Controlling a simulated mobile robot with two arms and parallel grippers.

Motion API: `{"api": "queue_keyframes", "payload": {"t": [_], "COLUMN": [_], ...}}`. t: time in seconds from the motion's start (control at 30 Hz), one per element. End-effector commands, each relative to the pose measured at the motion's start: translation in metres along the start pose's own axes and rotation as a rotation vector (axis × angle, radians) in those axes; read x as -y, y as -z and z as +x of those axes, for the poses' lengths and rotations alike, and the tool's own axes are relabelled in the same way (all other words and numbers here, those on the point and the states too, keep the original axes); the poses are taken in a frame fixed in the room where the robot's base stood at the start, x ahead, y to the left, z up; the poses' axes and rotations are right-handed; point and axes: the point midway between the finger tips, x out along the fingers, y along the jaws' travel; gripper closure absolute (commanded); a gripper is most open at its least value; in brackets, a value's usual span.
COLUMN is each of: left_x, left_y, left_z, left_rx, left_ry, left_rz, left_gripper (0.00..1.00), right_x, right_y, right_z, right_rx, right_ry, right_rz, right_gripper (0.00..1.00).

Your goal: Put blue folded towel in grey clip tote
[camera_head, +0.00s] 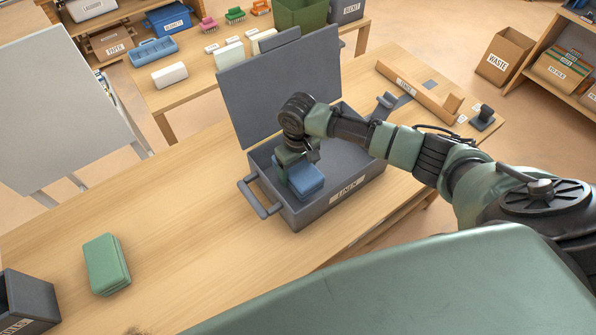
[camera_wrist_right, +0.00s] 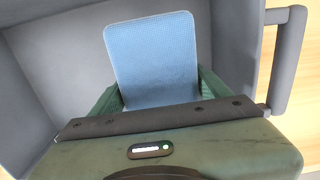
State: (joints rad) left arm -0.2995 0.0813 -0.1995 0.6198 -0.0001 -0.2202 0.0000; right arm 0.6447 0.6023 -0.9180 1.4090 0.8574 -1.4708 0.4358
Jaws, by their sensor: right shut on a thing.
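The blue folded towel (camera_head: 305,180) is inside the grey clip tote (camera_head: 352,199), toward its left end. The tote stands on the wooden table with its lid (camera_head: 280,85) raised at the back. My right gripper (camera_head: 298,172) reaches down into the tote and is shut on the towel. In the right wrist view the towel (camera_wrist_right: 152,60) sits between the two green fingers (camera_wrist_right: 158,95), with the tote's grey walls (camera_wrist_right: 50,60) around it. I cannot tell whether the towel touches the tote floor. My left gripper is not in view.
A green folded towel (camera_head: 106,264) lies on the table at the left. A dark grey box (camera_head: 30,298) stands at the lower left corner. A cardboard tray (camera_head: 418,92) and a small black object (camera_head: 483,118) lie right of the tote. The table left of the tote is mostly clear.

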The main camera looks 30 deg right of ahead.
Motion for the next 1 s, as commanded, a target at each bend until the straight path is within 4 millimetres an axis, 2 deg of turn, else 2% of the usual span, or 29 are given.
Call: {"api": "queue_keyframes", "payload": {"t": [0.13,0.87,0.9,0.97,1.0], "left_x": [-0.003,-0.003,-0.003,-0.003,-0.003], "left_y": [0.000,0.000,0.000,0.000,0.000], "left_z": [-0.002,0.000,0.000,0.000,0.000], "left_rx": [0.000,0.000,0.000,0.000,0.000], "left_ry": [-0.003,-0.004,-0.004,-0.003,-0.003], "left_rz": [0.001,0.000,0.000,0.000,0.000], "left_gripper": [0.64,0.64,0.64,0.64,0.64], "right_x": [0.000,0.000,0.000,0.000,0.000], "right_y": [0.001,0.001,0.000,0.000,0.000], "right_z": [0.012,0.025,0.025,0.025,0.025], "right_rx": [-0.002,-0.002,-0.002,-0.002,-0.002], "right_ry": [-0.001,0.000,-0.001,-0.001,-0.001], "right_rz": [-0.001,0.000,0.000,0.000,0.000], "right_gripper": [0.71,0.71,0.20,0.04,0.01]}}
